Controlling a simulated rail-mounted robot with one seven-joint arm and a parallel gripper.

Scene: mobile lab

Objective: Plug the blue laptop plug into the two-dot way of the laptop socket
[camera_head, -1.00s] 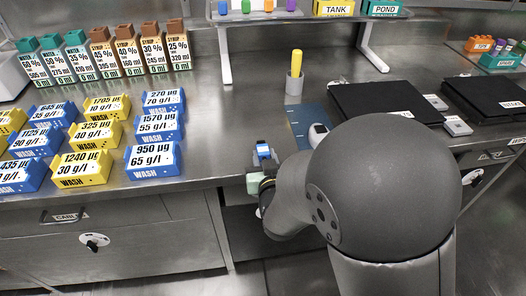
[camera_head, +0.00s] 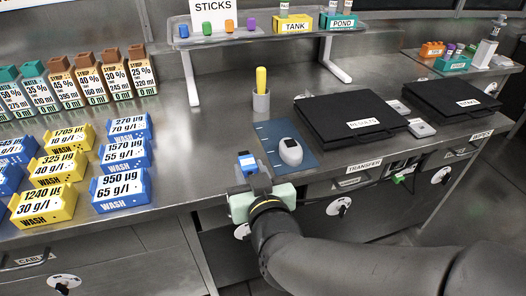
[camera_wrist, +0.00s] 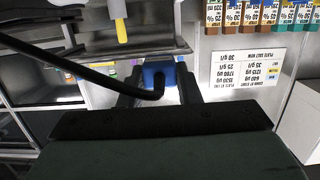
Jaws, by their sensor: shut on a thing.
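The blue plug (camera_wrist: 158,72) is between the two dark fingers of my gripper (camera_wrist: 158,88) in the wrist view, with a black cable looping off to the left. In the head view my gripper (camera_head: 247,168) is shut on the blue plug (camera_head: 246,158), above the bench's front edge, left of the blue mat. A dark socket panel (camera_head: 402,165) with a green piece (camera_head: 398,179) at it is in the bench front, right of the TRANSFER label; it may be the laptop socket. No dot marks can be made out.
A grey cup with a yellow stick (camera_head: 261,82) stands behind. Blue and yellow WASH blocks (camera_head: 122,190) fill the left bench. A raised shelf (camera_head: 260,35) stands at the back.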

